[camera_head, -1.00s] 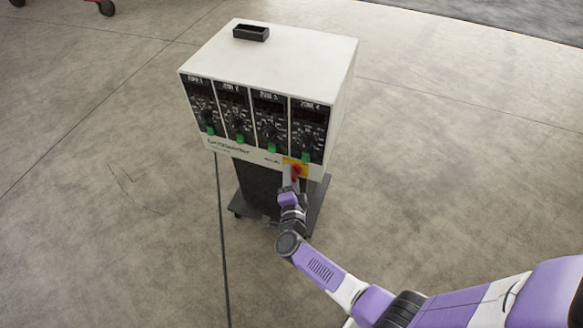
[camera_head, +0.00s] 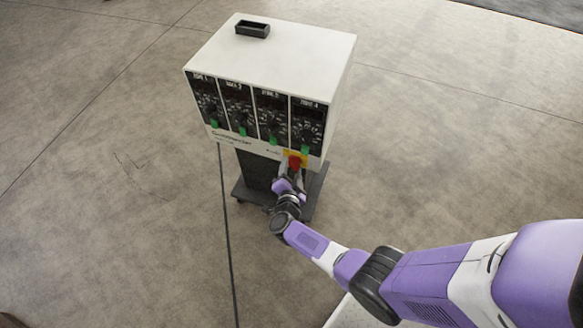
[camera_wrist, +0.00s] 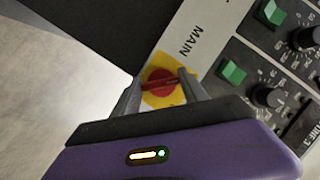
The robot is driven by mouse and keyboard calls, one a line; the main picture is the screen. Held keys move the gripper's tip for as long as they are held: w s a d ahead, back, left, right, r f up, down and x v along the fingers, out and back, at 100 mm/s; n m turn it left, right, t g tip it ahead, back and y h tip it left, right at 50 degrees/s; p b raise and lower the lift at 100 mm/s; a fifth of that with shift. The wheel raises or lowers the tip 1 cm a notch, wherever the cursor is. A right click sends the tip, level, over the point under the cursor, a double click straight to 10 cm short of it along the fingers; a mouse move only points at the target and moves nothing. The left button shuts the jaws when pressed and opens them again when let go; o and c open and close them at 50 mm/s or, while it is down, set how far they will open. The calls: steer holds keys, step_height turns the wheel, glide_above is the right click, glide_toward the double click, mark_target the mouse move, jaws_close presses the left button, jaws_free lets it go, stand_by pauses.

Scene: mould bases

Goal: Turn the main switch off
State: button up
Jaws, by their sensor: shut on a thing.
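The main switch is a red rotary knob on a yellow plate, low on the right of the controller's front panel (camera_head: 294,163). In the wrist view the red knob (camera_wrist: 160,82) sits between my two grey fingertips, beside the printed word MAIN. Its raised bar lies roughly level across that picture, from one finger towards the other. My gripper (camera_wrist: 161,88) is shut on the knob; in the head view my gripper (camera_head: 291,178) reaches up to it from below. The fingers hide part of the yellow plate.
The white controller box (camera_head: 290,55) stands on a dark wheeled stand (camera_head: 262,172). A small black tray (camera_head: 252,29) is on top. Green switches (camera_wrist: 233,73) and black dials (camera_wrist: 267,97) sit close to the knob. The concrete floor around is clear.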

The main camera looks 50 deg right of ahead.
steer(key=shift+f, duration=0.1)
steer(key=o, duration=1.4)
steer(key=shift+a, duration=0.1)
steer(key=p+v, duration=0.2)
steer(key=v, duration=0.5)
steer(key=shift+s+a, duration=0.25)
steer(key=shift+s, duration=0.05)
